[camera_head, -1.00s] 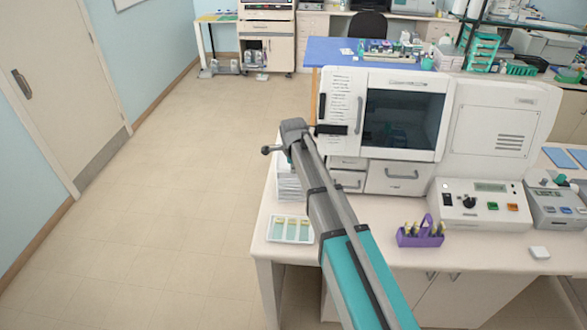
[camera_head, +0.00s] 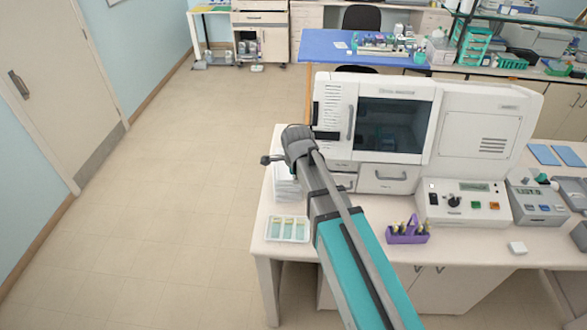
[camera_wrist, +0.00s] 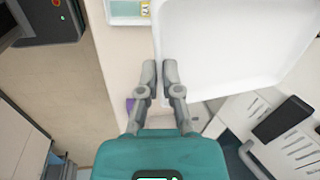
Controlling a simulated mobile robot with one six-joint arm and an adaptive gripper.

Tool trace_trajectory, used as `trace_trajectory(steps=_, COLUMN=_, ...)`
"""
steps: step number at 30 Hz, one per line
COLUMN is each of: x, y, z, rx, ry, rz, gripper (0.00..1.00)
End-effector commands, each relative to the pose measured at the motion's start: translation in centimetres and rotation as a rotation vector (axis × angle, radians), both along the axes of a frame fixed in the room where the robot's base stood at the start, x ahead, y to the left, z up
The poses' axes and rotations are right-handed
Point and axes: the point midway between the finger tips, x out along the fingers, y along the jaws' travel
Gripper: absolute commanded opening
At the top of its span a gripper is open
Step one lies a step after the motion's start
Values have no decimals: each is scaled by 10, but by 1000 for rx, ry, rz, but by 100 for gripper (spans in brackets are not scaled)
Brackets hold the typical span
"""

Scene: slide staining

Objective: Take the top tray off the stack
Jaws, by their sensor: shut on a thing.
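A white shallow tray (camera_wrist: 235,45) fills the upper right of the wrist view, and its inside looks empty. My gripper (camera_wrist: 160,72) is shut on this tray's near left edge, with one finger on each side of the rim. In the head view, the stack of white trays (camera_head: 285,187) stands at the left end of the white bench, partly hidden behind my arm. My gripper's fingers are hidden there by my own wrist. I cannot tell from these views whether the held tray is clear of the tray below.
A tray of slides (camera_head: 288,229) lies at the bench's front left corner, close to the stack. A large white analyzer (camera_head: 395,120) stands just right of the stack. A purple rack (camera_head: 408,232) stands right of my arm. The floor left of the bench is clear.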

Motion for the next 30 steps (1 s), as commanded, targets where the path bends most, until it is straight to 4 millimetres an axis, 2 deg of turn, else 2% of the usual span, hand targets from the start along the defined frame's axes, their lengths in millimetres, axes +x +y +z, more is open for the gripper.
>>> trace_trajectory(steps=1, x=-7, y=-2, z=4, rx=0, ry=0, rz=0, gripper=0)
trace_trajectory(steps=6, x=-14, y=-4, z=7, rx=0, ry=0, rz=0, gripper=0)
trace_trajectory(steps=30, x=-15, y=-4, z=3, rx=0, ry=0, rz=-1, gripper=0)
